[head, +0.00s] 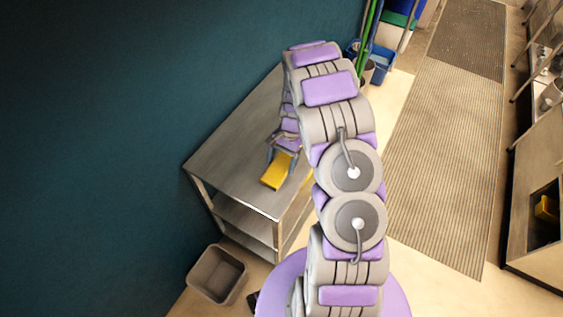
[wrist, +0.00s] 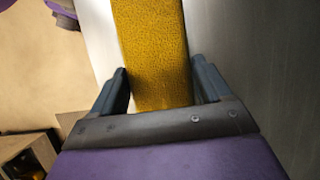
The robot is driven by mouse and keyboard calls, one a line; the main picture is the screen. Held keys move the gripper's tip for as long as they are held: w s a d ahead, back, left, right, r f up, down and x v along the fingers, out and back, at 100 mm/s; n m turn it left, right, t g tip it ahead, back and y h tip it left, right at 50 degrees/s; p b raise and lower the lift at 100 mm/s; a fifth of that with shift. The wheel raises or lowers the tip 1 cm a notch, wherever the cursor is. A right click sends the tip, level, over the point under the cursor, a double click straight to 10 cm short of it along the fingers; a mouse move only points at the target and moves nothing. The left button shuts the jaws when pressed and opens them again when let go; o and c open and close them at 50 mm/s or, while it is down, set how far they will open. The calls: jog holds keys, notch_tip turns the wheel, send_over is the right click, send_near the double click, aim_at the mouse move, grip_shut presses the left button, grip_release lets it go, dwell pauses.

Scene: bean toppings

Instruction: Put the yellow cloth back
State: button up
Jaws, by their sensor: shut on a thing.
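The yellow cloth (head: 276,171) is a flat, rough-textured rectangle at the end of my arm, over the steel table (head: 230,145) in the head view. In the wrist view the cloth (wrist: 152,50) fills the space between the two dark fingers of my gripper (wrist: 162,90). My gripper is shut on it, and the cloth extends out past the fingertips. My gripper in the head view (head: 282,157) is partly covered by my own arm links. Whether the cloth touches the tabletop cannot be told.
A grey bin (head: 217,275) stands on the floor beside the table. Blue buckets (head: 381,65) and green poles (head: 368,30) are behind the table. A ribbed mat (head: 440,150) covers the floor to the right. A counter (head: 535,195) at far right holds something yellow in an opening.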

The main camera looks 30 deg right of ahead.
jog(key=o, duration=0.9)
jog(key=shift+d, duration=0.15)
jog(key=p+v, duration=0.3)
jog(key=v, duration=0.9)
notch_tip(320, 180, up, 9)
jog(key=n+h, duration=0.1)
jog(key=n, duration=0.1)
send_over(284, 168)
jog(key=s+a+r+n+h, duration=0.1)
jog(key=s+a+r+n, duration=0.2)
jog(key=s, duration=0.6)
jog(key=s+a+r+n+h, duration=0.1)
jog(key=s+a+r+n, duration=0.2)
jog(key=s, duration=0.7)
jog(key=s+a+r+n, duration=0.3)
jog(key=s+a+r, duration=0.1)
jog(key=s, duration=0.6)
jog(key=shift+a+r+t+h, duration=0.35)
jog(key=shift+r+t+h, duration=0.05)
jog(key=shift+r, duration=0.1)
jog(key=shift+w, duration=0.1)
